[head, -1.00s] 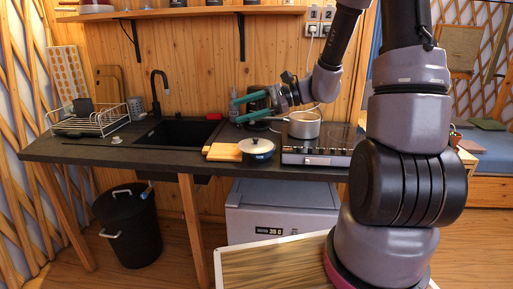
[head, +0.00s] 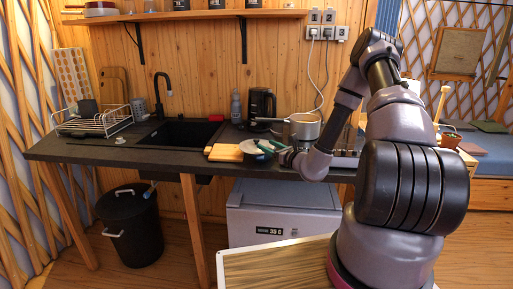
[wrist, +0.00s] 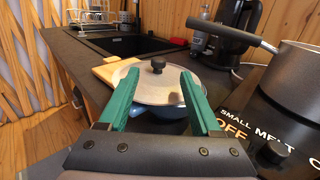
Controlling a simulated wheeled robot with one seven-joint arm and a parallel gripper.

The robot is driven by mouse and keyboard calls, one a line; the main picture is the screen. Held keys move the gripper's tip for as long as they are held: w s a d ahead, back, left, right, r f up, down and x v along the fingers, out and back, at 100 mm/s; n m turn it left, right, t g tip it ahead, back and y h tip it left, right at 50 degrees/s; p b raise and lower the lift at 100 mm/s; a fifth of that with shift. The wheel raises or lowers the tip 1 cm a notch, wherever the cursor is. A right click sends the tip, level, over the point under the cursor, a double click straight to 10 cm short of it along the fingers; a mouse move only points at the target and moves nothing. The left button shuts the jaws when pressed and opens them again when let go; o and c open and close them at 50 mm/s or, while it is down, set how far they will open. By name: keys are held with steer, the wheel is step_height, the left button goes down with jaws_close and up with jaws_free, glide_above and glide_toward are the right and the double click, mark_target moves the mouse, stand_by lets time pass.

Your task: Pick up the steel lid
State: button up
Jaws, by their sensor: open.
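The steel lid (wrist: 160,86) is a round metal disc with a black knob (wrist: 158,65), sitting on a blue-sided pan (wrist: 150,113) in the wrist view. In the head view the lid (head: 254,146) is partly covered by my gripper (head: 270,147). My gripper, with green fingers, also shows in the wrist view (wrist: 160,88). It is open and empty. Its fingers reach over the near part of the lid, one on each side of the knob, with the knob a little beyond the tips. I cannot tell whether the fingers touch the lid.
A cutting board (wrist: 112,68) lies left of the pan. A saucepan (wrist: 284,75) stands on the cooker (wrist: 270,130) to the right, its handle (wrist: 232,36) pointing toward the lid. A black kettle (head: 261,103) and the sink (head: 180,132) are behind.

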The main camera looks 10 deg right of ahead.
mark_target(258, 139)
steer(key=x, duration=0.7)
steer(key=shift+w+a+r, duration=0.15)
steer(key=shift+w+a, duration=0.05)
steer(key=shift+a, duration=0.05)
jaws_close()
